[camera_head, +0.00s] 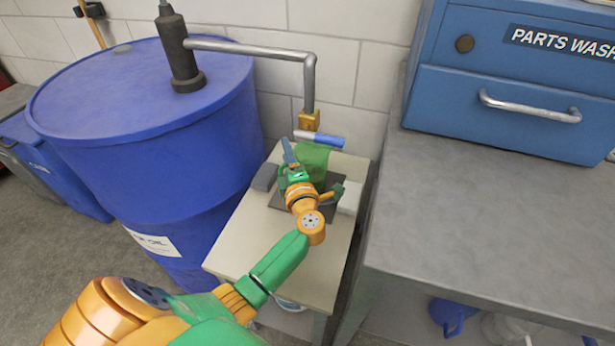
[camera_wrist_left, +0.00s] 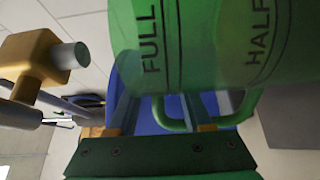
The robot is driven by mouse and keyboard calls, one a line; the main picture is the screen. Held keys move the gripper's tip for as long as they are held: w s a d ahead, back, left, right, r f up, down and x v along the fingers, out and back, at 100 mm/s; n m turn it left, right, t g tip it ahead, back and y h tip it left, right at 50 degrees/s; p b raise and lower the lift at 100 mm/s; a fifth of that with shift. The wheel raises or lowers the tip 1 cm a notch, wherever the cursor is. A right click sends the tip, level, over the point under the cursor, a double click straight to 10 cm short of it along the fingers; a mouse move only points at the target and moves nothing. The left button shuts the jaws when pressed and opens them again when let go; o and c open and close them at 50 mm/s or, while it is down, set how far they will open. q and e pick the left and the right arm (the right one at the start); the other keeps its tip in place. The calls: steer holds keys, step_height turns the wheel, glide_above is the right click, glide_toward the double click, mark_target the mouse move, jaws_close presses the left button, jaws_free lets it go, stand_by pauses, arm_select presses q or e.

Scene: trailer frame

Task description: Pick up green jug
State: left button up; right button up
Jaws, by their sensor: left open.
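The green jug (camera_head: 315,158) stands on the small pale table beside the blue drum, partly hidden behind my left gripper (camera_head: 291,158). In the left wrist view the jug (camera_wrist_left: 215,45) fills the upper middle, with FULL and HALF marks on its green wall. Its looped green handle (camera_wrist_left: 240,112) shows below the wall. My left gripper (camera_wrist_left: 163,112) is open, its two fingers pointing toward the jug. One finger overlaps the handle loop in the picture; I cannot tell whether it is inside the loop or touching. My right gripper is not in view.
A blue drum (camera_head: 150,120) with a pump stands left of the small table (camera_head: 235,235). The pump's bent pipe (camera_head: 300,57) ends in a brass nozzle (camera_head: 309,121) close above the jug. A grey bench (camera_head: 480,220) bearing a blue parts washer (camera_head: 500,110) stands close on the right.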

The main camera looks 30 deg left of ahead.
arm_select(q)
jaws_close()
steer(key=shift+r, duration=0.1)
stand_by(1.2)
